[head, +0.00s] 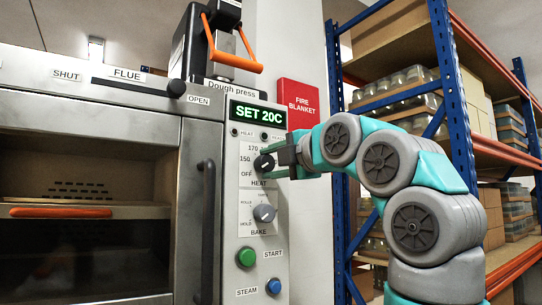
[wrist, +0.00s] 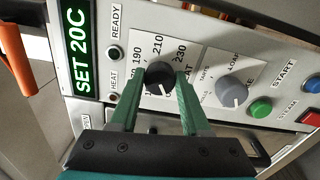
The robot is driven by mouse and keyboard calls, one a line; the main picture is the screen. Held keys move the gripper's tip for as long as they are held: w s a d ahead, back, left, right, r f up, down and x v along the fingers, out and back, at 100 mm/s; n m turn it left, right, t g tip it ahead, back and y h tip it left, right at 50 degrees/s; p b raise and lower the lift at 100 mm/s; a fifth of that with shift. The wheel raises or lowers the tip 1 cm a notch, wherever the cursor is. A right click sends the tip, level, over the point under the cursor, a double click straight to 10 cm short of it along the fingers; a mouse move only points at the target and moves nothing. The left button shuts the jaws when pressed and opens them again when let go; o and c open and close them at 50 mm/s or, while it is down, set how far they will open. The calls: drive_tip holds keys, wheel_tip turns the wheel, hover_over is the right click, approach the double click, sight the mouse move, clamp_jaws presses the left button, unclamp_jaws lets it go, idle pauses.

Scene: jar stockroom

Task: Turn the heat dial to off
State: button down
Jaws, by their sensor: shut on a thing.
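The heat dial (head: 264,163) is a small black knob on the oven's right-hand panel, above the HEAT label. 170, 150 and OFF show on its scale. In the wrist view the dial (wrist: 159,74) sits between the two green fingers of my gripper (wrist: 160,80), which is shut on it from both sides. My gripper (head: 279,160) reaches the panel from the right in the head view. The fingers hide part of the scale. I cannot tell exactly which mark the pointer meets. The green display (head: 258,116) reads SET 20C.
A grey bake dial (head: 264,213) sits below, above a green start button (head: 246,257) and a blue steam button (head: 273,286). A dark vertical handle (head: 207,230) stands left of the panel. A blue-posted shelf rack (head: 458,110) stands at right.

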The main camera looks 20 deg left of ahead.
drive_tip(key=shift+f+n, duration=0.1)
drive_tip(key=shift+n, duration=0.4)
drive_tip(key=shift+c, duration=1.9)
unclamp_jaws()
drive_tip(key=b+v, duration=0.1)
drive_tip(key=v, duration=0.6)
drive_tip(key=shift+s+d, duration=0.2)
drive_tip(key=shift+d, duration=0.05)
